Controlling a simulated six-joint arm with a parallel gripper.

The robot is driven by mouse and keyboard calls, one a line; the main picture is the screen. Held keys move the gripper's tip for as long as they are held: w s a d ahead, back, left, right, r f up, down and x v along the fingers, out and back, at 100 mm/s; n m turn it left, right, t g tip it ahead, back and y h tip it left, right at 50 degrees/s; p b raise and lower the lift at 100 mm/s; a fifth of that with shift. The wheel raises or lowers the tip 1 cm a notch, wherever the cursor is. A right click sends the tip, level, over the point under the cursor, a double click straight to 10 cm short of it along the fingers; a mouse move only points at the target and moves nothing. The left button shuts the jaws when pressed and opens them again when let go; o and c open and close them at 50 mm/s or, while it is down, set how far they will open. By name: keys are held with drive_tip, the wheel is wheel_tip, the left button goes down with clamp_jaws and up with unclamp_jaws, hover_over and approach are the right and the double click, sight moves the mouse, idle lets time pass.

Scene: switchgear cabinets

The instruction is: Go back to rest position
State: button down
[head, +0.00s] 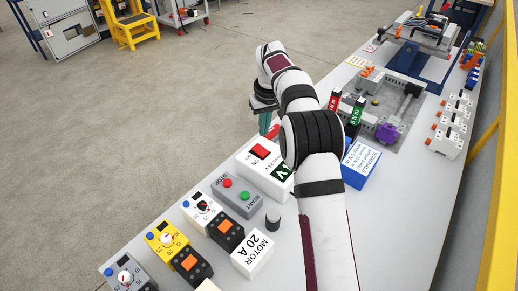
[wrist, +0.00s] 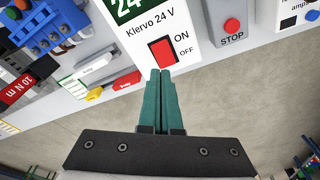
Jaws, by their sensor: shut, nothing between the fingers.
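My gripper (wrist: 163,75) is shut and empty, with its two green fingers together. In the wrist view its tips are just below the red rocker switch (wrist: 162,51) on the white Klervo 24 V unit (wrist: 188,18), close to it in the picture. I cannot tell whether the tips touch the unit. In the head view my gripper (head: 265,124) is beside the far end of that white unit (head: 268,178), and the red switch (head: 260,151) shows on its top. My arm hides part of the unit's right side.
A grey STOP/START box (head: 237,194), dial units (head: 203,209) and a MOTOR 20 A box (head: 253,254) stand nearer on the table (head: 405,225). Open floor (head: 150,110) is at left.

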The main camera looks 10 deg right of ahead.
drive_tip(key=s+r+m, duration=0.1)
drive_tip(key=s+r, duration=0.2)
drive_tip(key=s, duration=0.4)
drive_tip(key=s+r+m+g, duration=0.1)
drive_tip(key=s+r+m, duration=0.1)
drive_tip(key=s+r, duration=0.35)
drive_tip(key=s+r+m, duration=0.1)
drive_tip(key=s+r, duration=0.1)
drive_tip(key=s, duration=0.7)
drive_tip(key=s+f+m, duration=0.2)
drive_tip(key=s, duration=0.9)
drive_tip(key=s+a+f+m+g+y, duration=0.1)
drive_tip(key=s+f+m, duration=0.1)
drive_tip(key=s, duration=0.9)
drive_tip(key=shift+a+f+m, duration=0.15)
drive_tip(key=shift+f+m, duration=0.15)
drive_tip(key=shift+f, duration=0.55)
